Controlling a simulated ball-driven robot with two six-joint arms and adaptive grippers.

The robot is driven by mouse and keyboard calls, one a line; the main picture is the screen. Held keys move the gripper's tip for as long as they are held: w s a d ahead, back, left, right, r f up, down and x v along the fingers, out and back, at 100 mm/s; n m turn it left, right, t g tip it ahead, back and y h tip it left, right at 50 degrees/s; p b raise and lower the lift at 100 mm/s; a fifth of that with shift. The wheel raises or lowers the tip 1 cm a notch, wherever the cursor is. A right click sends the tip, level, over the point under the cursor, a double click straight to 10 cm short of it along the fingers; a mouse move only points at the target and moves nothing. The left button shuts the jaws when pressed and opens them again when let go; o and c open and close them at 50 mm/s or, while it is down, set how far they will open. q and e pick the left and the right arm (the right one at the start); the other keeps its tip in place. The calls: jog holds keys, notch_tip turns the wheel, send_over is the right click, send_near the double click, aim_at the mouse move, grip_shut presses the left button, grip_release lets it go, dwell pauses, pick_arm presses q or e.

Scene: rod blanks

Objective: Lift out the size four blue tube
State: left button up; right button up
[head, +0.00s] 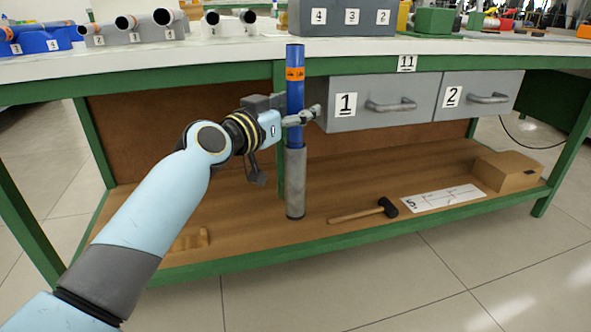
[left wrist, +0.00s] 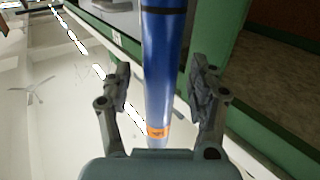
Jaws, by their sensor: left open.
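A blue tube (head: 295,110) stands upright in front of the green-framed bench, with an orange label (head: 295,74) near its top; the label's text is too small to read. Its lower end is in a grey cylinder (head: 295,185), which hides that part. My left gripper (head: 300,118) is at the tube's middle, below the label. In the left wrist view the blue tube (left wrist: 163,65) runs between the two open fingers of my left gripper (left wrist: 162,85), with a visible gap on each side. My right gripper is not in view.
Grey drawers marked 1 (head: 380,103) and 2 (head: 480,97) hang just right of the tube. A hammer (head: 365,212), a sheet marked 5 (head: 443,197) and a cardboard box (head: 508,171) lie on the lower shelf. Numbered grey block (head: 342,18) stands on the bench top (head: 200,48).

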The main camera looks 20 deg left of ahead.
aim_at(289, 85)
pick_arm(q)
jog(key=c, duration=1)
